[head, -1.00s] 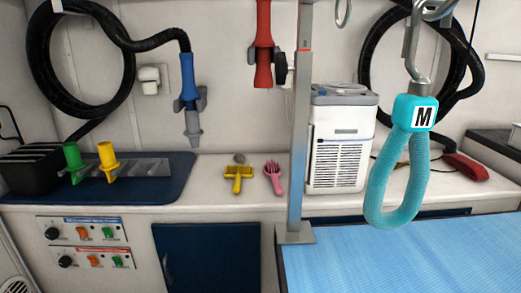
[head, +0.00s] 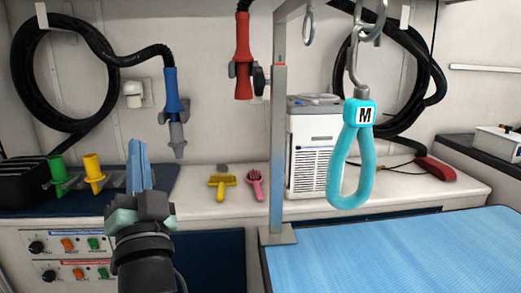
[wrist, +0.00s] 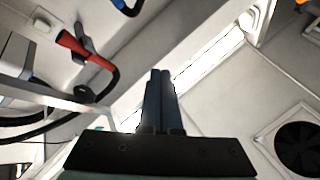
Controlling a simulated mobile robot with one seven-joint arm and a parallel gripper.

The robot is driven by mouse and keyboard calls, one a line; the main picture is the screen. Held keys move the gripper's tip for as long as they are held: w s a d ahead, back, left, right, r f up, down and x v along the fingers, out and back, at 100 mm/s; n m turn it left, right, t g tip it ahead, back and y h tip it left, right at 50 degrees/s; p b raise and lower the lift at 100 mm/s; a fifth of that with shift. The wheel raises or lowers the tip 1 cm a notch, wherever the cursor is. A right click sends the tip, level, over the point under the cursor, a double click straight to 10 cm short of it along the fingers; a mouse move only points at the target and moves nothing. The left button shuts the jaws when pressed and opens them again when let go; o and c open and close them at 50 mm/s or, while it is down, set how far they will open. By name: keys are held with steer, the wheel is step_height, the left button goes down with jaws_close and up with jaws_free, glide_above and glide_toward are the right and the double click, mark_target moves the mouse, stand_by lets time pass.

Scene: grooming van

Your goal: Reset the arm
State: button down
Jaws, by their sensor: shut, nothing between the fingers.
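My gripper (head: 139,165) is in the lower left of the head view, pointing up, in front of the counter. Its fingers are together with nothing between them. In the wrist view the shut fingers (wrist: 160,75) point up toward the van's ceiling and a bright light strip. No object is touching the gripper.
A grooming table (head: 400,255) with a blue top fills the lower right. Its metal post (head: 278,150) stands at centre, and a turquoise loop marked M (head: 352,160) hangs over it. The counter holds a yellow brush (head: 222,183), a pink brush (head: 255,185) and a white machine (head: 313,150).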

steer(key=s+d+r+n+t+h, duration=0.4)
steer(key=s+d+r+h, duration=0.6)
steer(key=s+d+r, duration=0.85)
step_height(320, 180, up, 27)
steer(key=w+p, duration=0.1)
steer(key=p, duration=2.7)
steer(key=shift+w+f+m+t+y, duration=0.2)
steer(key=shift+w+m+t+y, duration=0.15)
steer(key=shift+m+t+y, duration=0.05)
